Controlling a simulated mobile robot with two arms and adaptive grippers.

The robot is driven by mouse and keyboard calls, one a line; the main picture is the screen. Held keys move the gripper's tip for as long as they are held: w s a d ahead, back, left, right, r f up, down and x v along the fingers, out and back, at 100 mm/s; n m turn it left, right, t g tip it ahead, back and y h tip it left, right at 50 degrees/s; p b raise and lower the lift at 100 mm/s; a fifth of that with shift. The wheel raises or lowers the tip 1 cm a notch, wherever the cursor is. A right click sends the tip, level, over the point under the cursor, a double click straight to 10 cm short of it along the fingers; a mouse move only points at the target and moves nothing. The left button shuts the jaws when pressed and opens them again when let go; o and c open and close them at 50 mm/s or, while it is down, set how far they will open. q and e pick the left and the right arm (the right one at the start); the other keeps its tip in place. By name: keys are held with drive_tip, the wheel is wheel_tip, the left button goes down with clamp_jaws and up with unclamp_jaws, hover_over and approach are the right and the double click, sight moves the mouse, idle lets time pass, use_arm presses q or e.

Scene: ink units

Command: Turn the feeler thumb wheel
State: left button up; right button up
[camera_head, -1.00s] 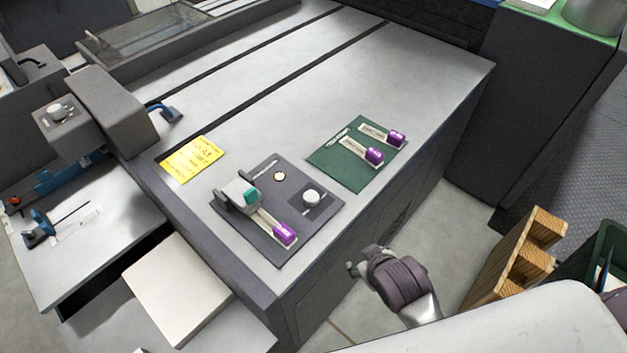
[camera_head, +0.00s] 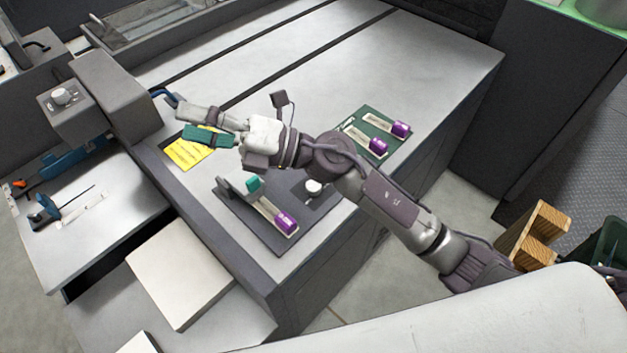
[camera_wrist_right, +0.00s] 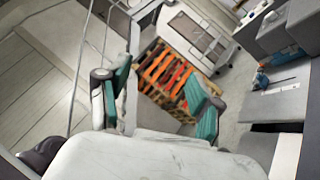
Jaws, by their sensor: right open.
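A grey box (camera_head: 105,92) at the left edge of the large table carries a pale round knob (camera_head: 62,97) on its left block and a blue lever (camera_head: 165,97) on its right. Another pale knob (camera_head: 314,187) sits on a dark plate (camera_head: 279,244). I cannot tell which is the feeler thumb wheel. My left gripper is out of view.
A green mat (camera_head: 365,160) bears two more. A lower metal tray (camera_head: 100,225) is at left. The table's back surface (camera_head: 400,60) is clear.

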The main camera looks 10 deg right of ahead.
wheel_tip(320, 180, down, 6)
drive_tip(key=s+a+n+g+h, duration=0.2)
drive_tip(key=s+n+g+h, duration=0.15)
drive_tip(key=n+g, duration=0.4)
drive_tip(key=n+t+h, duration=0.2)
drive_tip(key=n+h, duration=0.2)
drive_tip(key=h, duration=1.3)
hover_over(313, 185)
wheel_tip(313, 185, down, 9)
drive_tip(key=shift+m+g, duration=0.25)
wheel_tip(313, 185, down, 14)
drive_tip(key=p, duration=0.3)
drive_tip(key=shift+d+r, duration=0.1)
drive_tip(key=shift+r, duration=0.1)
